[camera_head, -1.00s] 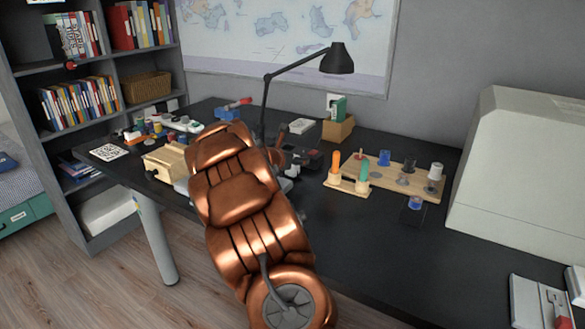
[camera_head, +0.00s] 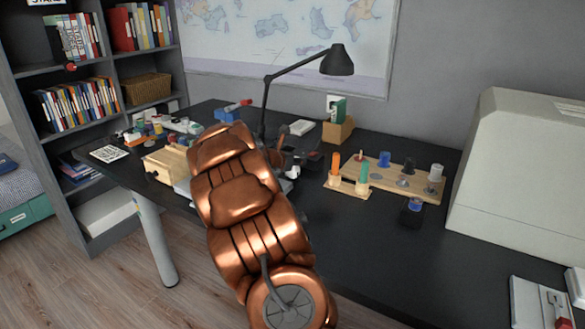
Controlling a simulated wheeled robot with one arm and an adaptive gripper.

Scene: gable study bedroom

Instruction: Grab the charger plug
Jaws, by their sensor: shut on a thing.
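My copper-coloured arm (camera_head: 238,190) rises from the bottom of the head view and reaches over the front edge of the dark desk (camera_head: 370,245). Its far end covers part of the desk top, and my gripper is hidden behind it. I cannot make out a charger plug for certain. A small white object (camera_head: 293,172) shows just right of the arm, among dark items that I cannot tell apart. A pale wall socket (camera_head: 333,101) is partly covered by a green item standing in a wooden box (camera_head: 338,130).
A black desk lamp (camera_head: 338,62) stands behind the arm. A wooden board (camera_head: 385,180) holds tools and small cups. A large pale case (camera_head: 520,170) fills the right. Wooden drawers (camera_head: 165,165) and clutter lie left. The desk's front right is mostly clear.

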